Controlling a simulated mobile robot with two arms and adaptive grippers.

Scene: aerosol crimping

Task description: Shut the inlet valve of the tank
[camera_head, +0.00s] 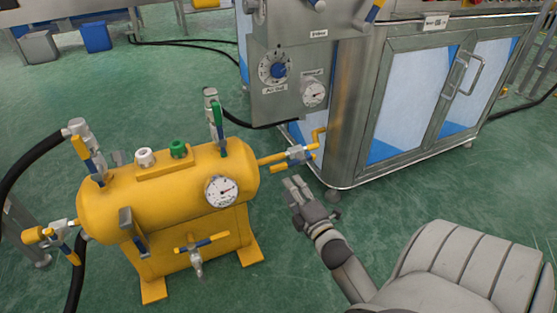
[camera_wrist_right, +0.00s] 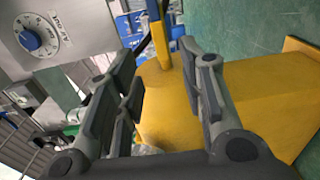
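The yellow tank (camera_head: 170,195) stands on the green floor at left centre in the head view, with several blue-and-yellow valve levers and one green lever (camera_head: 217,112). A valve with a blue-and-yellow handle (camera_head: 299,152) sits on the pipe at the tank's right end. No label shows which valve is the inlet. My right gripper (camera_head: 296,183) is just below and in front of that right-end valve, apart from it. In the right wrist view the gripper (camera_wrist_right: 167,72) is open and empty, with a blue-and-yellow lever (camera_wrist_right: 157,30) beyond the fingers. My left gripper is out of view.
A metal cabinet (camera_head: 405,100) stands at right. Black hoses (camera_head: 28,160) run at the tank's left. A round gauge (camera_head: 222,191) is on the tank's front.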

